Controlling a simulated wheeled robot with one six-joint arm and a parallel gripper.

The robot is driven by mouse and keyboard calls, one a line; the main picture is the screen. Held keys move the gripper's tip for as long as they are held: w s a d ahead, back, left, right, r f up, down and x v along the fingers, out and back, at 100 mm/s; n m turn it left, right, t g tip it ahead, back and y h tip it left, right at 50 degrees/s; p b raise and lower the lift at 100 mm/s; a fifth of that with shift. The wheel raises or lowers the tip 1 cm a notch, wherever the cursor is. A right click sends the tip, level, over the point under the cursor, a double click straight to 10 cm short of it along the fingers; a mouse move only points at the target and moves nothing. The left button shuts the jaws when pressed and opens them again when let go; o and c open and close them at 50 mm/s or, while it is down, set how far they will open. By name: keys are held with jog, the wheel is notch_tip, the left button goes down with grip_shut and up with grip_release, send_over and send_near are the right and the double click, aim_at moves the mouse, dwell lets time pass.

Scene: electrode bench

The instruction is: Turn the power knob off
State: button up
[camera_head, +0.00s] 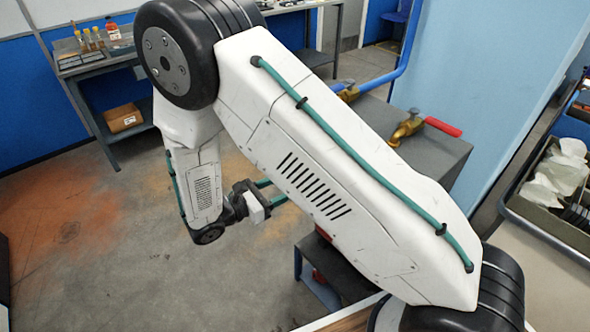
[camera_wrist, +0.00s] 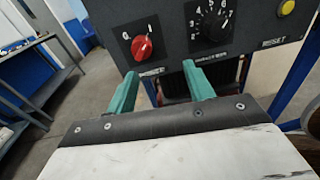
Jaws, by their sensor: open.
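The red knob (camera_wrist: 142,47) sits on a dark control panel (camera_wrist: 172,54) in the wrist view, between the marks 0 and I. Its pale line seems to point up and right, towards the I. My gripper (camera_wrist: 160,69) has its two teal fingers apart, with nothing between them. The fingers are below the red knob in the picture, one to its lower left and one to its lower right. Contact with the panel cannot be told.
A black numbered dial (camera_wrist: 213,25) is right of the red knob, and a yellow button (camera_wrist: 287,7) is farther right. The head view shows a grey block with brass valves (camera_head: 408,128), a shelf bench (camera_head: 100,63) at left and open floor (camera_head: 150,275).

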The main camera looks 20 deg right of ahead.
jog(key=w+d+n+t, duration=0.1)
jog(key=w+d, duration=0.3)
jog(key=d, duration=0.2)
jog(key=shift+w+d+r, duration=0.2)
jog(key=shift+d+r, duration=0.1)
jog(key=shift+r, duration=0.05)
jog(key=c, duration=1)
